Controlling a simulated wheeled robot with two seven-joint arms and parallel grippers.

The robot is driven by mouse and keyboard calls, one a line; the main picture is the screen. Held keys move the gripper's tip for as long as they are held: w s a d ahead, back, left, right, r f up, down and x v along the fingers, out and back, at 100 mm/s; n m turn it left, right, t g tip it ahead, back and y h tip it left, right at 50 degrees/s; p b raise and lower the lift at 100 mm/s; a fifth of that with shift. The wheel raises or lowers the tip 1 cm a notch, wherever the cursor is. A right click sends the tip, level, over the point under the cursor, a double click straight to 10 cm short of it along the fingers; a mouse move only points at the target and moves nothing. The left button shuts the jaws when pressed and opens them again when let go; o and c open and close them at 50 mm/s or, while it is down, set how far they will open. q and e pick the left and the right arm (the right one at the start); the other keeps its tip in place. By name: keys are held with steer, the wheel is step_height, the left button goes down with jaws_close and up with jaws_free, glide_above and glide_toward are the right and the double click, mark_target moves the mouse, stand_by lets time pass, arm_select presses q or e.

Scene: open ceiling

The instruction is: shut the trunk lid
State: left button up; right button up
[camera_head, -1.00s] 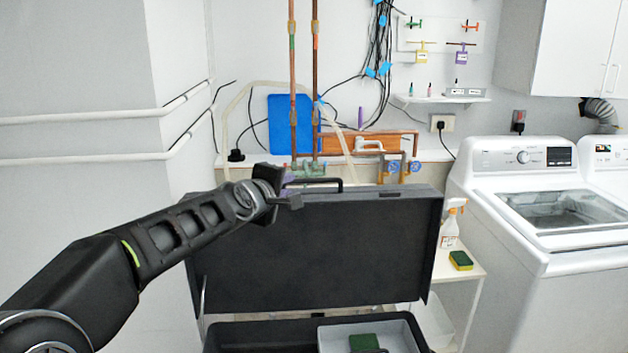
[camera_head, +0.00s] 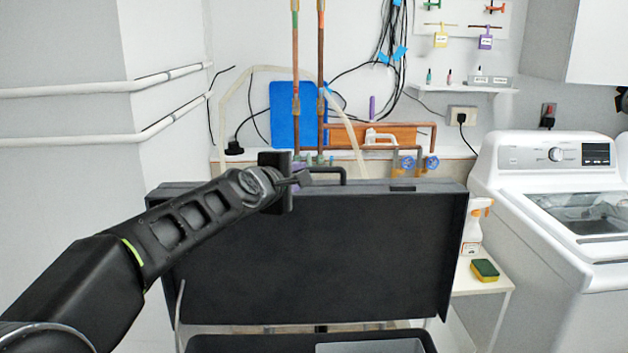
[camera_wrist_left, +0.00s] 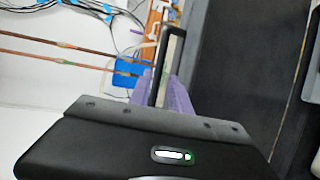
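The trunk lid (camera_head: 320,258) is a wide dark panel standing raised above the open trunk base (camera_head: 260,344). A black handle (camera_head: 332,170) sticks up from its top edge; it also shows in the left wrist view as a black loop (camera_wrist_left: 172,42). My left gripper (camera_head: 300,178) is at the handle's left end, by the lid's top edge. In the left wrist view its purple fingers (camera_wrist_left: 162,95) stand apart with part of the handle between or just beyond them; whether they press on it is unclear. My right gripper is not in view.
A grey tray (camera_head: 372,346) shows inside the trunk base. On the right, a low white shelf (camera_head: 480,286) holds a spray bottle (camera_head: 473,232) and a sponge (camera_head: 485,270), beside a washing machine (camera_head: 555,240). Pipes and a blue panel (camera_head: 292,114) are on the wall behind the lid.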

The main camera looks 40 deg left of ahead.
mark_target(310, 170)
arm_select(q)
steer(key=shift+s+r, duration=0.1)
steer(key=shift+p+x, duration=0.8)
steer(key=shift+x, duration=3.25)
steer(key=shift+s, duration=0.1)
jaws_close()
